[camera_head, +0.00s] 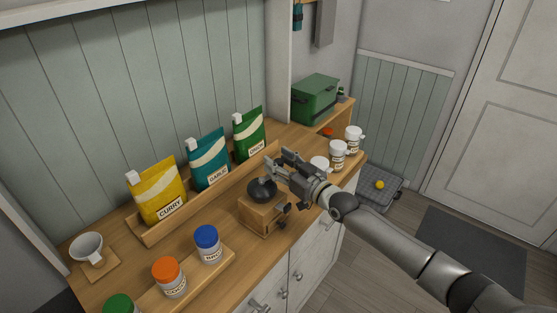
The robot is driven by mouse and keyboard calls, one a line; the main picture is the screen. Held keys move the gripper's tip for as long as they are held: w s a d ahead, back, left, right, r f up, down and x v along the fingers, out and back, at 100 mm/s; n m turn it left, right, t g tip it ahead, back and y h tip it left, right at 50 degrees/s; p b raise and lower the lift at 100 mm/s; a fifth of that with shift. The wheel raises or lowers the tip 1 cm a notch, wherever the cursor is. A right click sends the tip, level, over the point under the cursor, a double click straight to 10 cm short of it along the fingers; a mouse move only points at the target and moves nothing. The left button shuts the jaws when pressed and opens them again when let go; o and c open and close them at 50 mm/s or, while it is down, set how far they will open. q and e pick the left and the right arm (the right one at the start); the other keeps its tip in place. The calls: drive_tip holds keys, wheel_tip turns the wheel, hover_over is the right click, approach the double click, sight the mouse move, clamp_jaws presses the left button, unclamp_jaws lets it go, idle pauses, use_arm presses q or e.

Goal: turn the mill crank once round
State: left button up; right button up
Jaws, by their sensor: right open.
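The mill (262,215) is a small wooden box with a dark round top (261,191), standing on the wooden counter. A small grey piece rises from the dark top; I cannot tell whether it is the crank. Dark parts also stick out at the box's right side. My right gripper (273,170) reaches in from the right, with its open fingers just above and behind the mill's top. It appears empty, and I cannot tell whether a finger touches the mill. My left gripper is out of view.
Curry (160,192), teal (209,160) and green (249,136) pouches stand in a wooden rack behind the mill. Orange-lidded (169,278) and blue-lidded (208,246) jars stand front left. White containers (338,155) stand right, near my forearm.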

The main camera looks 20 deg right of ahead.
drive_tip(key=shift+w+a, duration=0.15)
drive_tip(key=shift+w, duration=0.1)
clamp_jaws()
idle(0.3)
